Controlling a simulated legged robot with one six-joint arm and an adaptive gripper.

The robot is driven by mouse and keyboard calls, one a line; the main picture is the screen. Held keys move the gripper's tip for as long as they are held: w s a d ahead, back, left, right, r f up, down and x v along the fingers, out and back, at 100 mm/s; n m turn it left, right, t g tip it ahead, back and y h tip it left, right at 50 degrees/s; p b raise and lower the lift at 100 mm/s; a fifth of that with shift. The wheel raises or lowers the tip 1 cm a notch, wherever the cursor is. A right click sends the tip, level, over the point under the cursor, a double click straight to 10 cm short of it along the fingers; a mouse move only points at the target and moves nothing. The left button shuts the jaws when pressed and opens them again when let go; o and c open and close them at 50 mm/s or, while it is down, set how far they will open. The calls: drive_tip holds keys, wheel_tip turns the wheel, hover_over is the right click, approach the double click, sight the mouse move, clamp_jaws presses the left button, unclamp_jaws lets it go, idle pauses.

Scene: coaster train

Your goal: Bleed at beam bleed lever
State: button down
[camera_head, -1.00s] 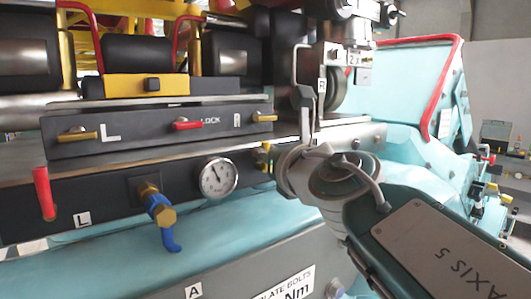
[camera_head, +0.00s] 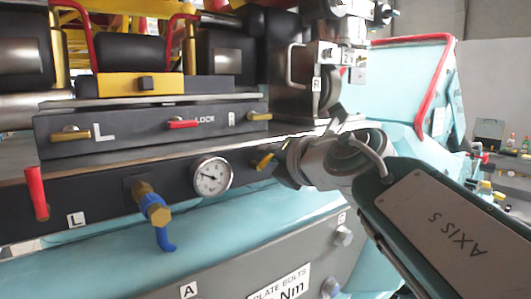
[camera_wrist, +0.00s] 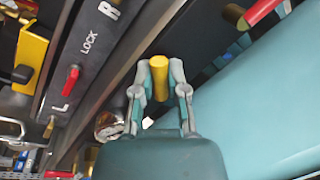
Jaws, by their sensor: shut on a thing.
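The bleed lever is a yellow handle (camera_head: 264,161) on the dark beam, just right of the round pressure gauge (camera_head: 212,176). My gripper (camera_head: 277,166) comes in from the right and meets the handle. In the wrist view the two fingers of my gripper (camera_wrist: 160,72) are shut on the yellow handle (camera_wrist: 161,82), one on each side. The gauge shows partly beside the fingers in the wrist view (camera_wrist: 108,124). My wrist hides the lever's right side and mount in the head view.
Left of the gauge are a brass fitting with a blue hose (camera_head: 158,214) and a red lever (camera_head: 37,192). Above is a panel (camera_head: 150,136) with a red lock lever (camera_head: 182,124) and yellow handles. A metal bracket (camera_head: 310,85) stands close above my wrist.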

drive_tip(key=m, duration=0.1)
drive_tip(key=f+m, duration=0.1)
drive_tip(key=m, duration=0.1)
drive_tip(key=m+g+y, duration=0.1)
drive_tip(key=shift+w+d+f+m, duration=0.2)
drive_tip(key=shift+w+d+m, duration=0.05)
drive_tip(key=shift+d+m, duration=0.1)
drive_tip(key=shift+f+m+g+y, duration=0.15)
drive_tip(key=shift+f+m+g, duration=0.1)
drive_tip(key=shift+m, duration=0.45)
drive_tip(key=shift+f+m+g+y, duration=0.15)
drive_tip(key=shift+f+m, duration=0.05)
drive_tip(key=shift+m, duration=0.45)
drive_tip(key=shift+f, duration=0.1)
drive_tip(key=c, duration=0.7)
unclamp_jaws()
drive_tip(key=shift+w, duration=0.1)
drive_tip(key=shift+o, duration=0.2)
drive_tip(key=shift+d, duration=0.1)
drive_tip(key=shift+s+d+r, duration=0.2)
drive_tip(key=shift+s+r, duration=0.05)
drive_tip(key=shift+s, duration=0.15)
drive_tip(key=v, duration=1.1)
drive_tip(key=shift+f, duration=0.1)
